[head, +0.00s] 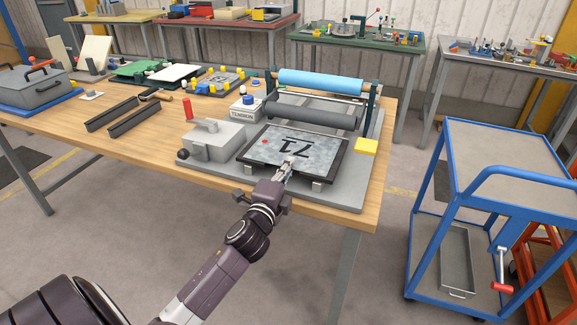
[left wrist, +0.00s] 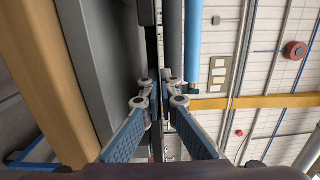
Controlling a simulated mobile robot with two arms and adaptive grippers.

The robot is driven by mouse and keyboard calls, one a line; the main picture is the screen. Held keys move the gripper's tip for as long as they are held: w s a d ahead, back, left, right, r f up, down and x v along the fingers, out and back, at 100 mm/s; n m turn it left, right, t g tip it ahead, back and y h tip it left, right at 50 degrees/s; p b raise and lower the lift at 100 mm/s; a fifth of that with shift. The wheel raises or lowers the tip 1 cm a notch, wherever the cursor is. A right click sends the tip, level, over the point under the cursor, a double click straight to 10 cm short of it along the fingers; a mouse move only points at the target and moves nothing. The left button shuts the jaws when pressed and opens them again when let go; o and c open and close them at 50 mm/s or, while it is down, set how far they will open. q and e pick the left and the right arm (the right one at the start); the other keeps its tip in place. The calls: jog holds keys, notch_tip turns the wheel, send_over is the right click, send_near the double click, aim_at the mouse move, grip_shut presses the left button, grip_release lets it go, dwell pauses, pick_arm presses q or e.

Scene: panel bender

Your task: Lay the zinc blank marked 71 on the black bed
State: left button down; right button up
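The zinc blank (head: 287,147), a mottled grey sheet with a black 71 that reads upside down and a red dot, is over the black bed (head: 341,165) in the head view. Dark bed borders show around it; whether it touches the bed all over I cannot tell. My left gripper (head: 287,168) is at the blank's near edge, its tips over that edge. In the left wrist view the two fingers (left wrist: 158,96) are close together with a thin, edge-on sheet between them, so it looks shut on the blank. My right gripper is not in view.
Behind the bed are a dark roller (head: 312,111) and a blue roller (head: 320,82). A grey box with a red-handled lever (head: 212,139) stands left, a yellow block (head: 366,146) right. A blue trolley (head: 505,165) stands to the right, with open floor between.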

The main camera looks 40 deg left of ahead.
pick_arm(q)
jog(key=c, duration=2.6)
grip_release()
jog(key=shift+f, duration=0.15)
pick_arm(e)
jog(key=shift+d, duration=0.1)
pick_arm(q)
jog(key=o, duration=0.5)
jog(key=shift+s+f, duration=0.1)
jog(key=shift+v, duration=3.95)
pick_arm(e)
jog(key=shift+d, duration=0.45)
